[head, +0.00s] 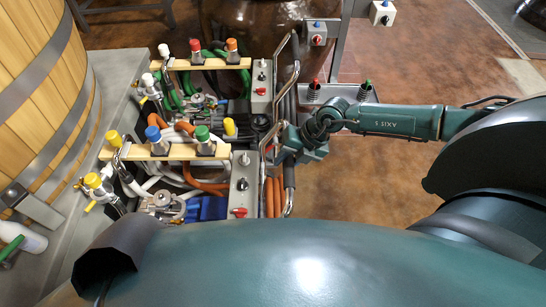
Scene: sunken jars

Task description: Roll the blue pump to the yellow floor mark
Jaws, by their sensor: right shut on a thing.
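The blue pump (207,208) is a cart with a blue motor, orange and white hoses, and a wooden bar carrying coloured caps. Its grey control box (243,183) has a red knob. A chrome push handle (288,205) is on its right side. My right gripper (277,147) reaches in from the right and is shut on the handle near its far end; the fingertips are partly hidden. My left gripper is not in view. I see no yellow floor mark in this view.
A second pump cart with green hoses (188,92) and its own chrome handle (290,78) stands close behind. A wooden barrel (42,85) on a grey ledge (112,80) is at left. A large brown vessel (250,25) is behind. Brown floor (350,185) is open at right.

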